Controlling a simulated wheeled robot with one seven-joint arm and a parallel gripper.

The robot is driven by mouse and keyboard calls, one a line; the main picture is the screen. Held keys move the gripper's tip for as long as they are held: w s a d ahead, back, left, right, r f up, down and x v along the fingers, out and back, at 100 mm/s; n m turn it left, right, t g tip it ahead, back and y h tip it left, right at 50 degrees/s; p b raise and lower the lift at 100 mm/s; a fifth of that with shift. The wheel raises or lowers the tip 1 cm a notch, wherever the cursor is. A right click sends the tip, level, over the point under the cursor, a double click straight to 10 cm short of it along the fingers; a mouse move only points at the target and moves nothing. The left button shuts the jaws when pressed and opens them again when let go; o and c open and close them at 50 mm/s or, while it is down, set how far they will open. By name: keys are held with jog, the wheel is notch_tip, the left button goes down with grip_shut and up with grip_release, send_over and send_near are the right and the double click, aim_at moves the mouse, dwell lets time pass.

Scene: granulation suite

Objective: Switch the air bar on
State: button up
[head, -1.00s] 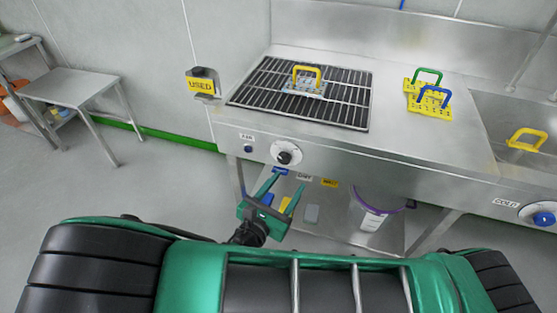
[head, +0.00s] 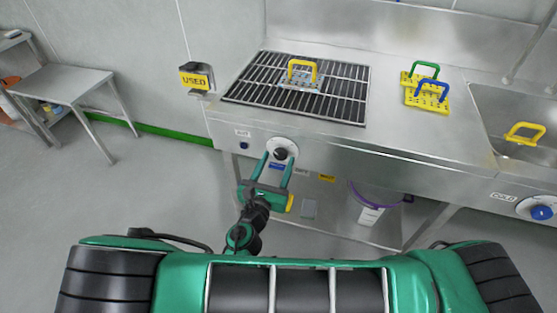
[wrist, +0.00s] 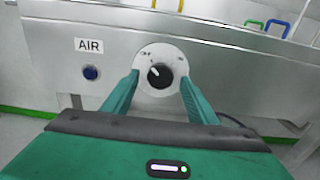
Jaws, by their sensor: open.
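The air bar's control is a black rotary knob on a white round dial (wrist: 153,88) on the steel front panel, beside an "AIR" label (wrist: 88,45). In the wrist view the knob's white pointer (wrist: 155,71) points up and slightly left. The dial also shows in the head view (head: 282,150), below the grated bench. My gripper (wrist: 160,84) is open, its two green fingers on either side of the knob. I cannot tell whether they touch it. In the head view my gripper (head: 273,160) reaches up to the dial.
A dark blue button (wrist: 91,73) sits left of the dial. Above is a grate (head: 250,85) with a yellow-handled plate (head: 301,74). A "USED" holder (head: 194,80) is at left, a second dial (head: 540,209) at far right, and a white bucket (head: 371,215) below.

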jog(key=shift+w+d, duration=0.2)
jog(key=shift+w, duration=0.3)
jog(key=c, duration=1.1)
jog(key=shift+o, duration=0.2)
